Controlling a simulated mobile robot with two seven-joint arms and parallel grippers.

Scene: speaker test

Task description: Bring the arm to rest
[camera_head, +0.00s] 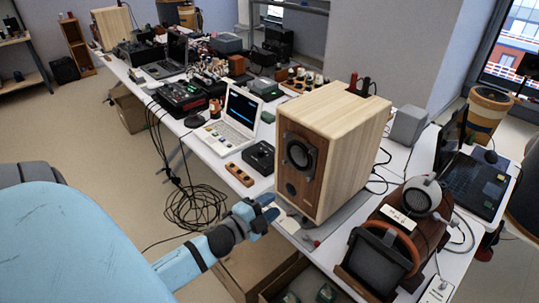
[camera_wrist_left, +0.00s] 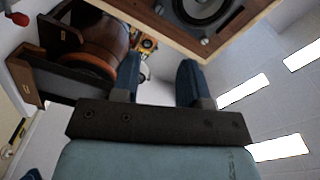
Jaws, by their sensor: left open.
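My left arm comes in from the left in the head view, and its blue gripper (camera_head: 270,207) is open at the table's front edge. It is just in front of the lower part of a wooden speaker (camera_head: 350,145); I cannot tell whether they touch. In the left wrist view the two fingers (camera_wrist_left: 159,75) stand apart with nothing held between them. The speaker's front with its round driver shows at the top of that view (camera_wrist_left: 245,30).
The white table (camera_head: 215,147) is crowded. A beige laptop (camera_head: 238,115) and a small black box (camera_head: 260,157) lie left of the speaker. Cables (camera_head: 195,205) hang below the front edge, near cardboard boxes (camera_head: 255,262).

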